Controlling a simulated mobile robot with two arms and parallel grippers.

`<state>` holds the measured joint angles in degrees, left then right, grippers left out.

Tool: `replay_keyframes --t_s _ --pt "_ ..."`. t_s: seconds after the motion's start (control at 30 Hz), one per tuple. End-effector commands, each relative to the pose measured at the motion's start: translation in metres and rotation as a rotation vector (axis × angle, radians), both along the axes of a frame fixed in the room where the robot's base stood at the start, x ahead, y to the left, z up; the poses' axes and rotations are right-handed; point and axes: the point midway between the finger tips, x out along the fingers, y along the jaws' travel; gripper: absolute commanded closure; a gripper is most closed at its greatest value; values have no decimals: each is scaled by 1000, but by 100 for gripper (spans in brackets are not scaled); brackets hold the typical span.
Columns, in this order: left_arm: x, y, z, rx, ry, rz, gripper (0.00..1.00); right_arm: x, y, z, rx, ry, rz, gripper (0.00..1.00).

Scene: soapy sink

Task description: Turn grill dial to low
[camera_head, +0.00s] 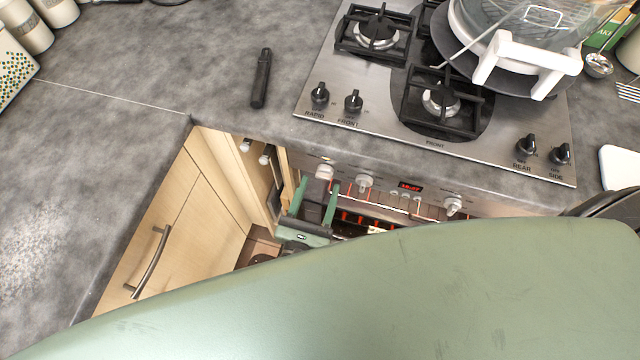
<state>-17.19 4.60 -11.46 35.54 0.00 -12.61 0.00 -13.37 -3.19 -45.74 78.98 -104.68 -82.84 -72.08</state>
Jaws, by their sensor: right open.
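The oven's front panel (430,200) sits below the counter edge, with pale dials along it. One dial (324,171) is at the left, another (363,182) is to its right, and a third (453,205) is near the right end. Their labels are too small to read, so I cannot tell which is the grill dial. My right gripper (318,192) is open, its two green fingers pointing up the picture toward the leftmost dial. I cannot tell whether they touch it. My left gripper is not in view.
Above the oven is a steel hob (385,115) with black knobs and a large pot (510,40). A black stick-like object (262,78) lies on the grey counter (180,60). A wooden cupboard (185,215) with a metal handle stands left. My own green body hides the lower picture.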

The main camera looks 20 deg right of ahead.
Motion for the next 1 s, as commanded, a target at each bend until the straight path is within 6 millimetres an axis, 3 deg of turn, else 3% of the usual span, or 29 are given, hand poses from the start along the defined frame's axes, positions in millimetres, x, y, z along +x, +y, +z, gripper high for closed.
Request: replay_keyframes --t_s 0.2,0.4,1.0 --pt "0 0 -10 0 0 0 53 -33 23 -3 4 4 1 45" --pt "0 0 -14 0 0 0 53 -50 34 -1 2 2 1 45" --pt "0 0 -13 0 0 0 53 -51 35 0 1 2 1 45"
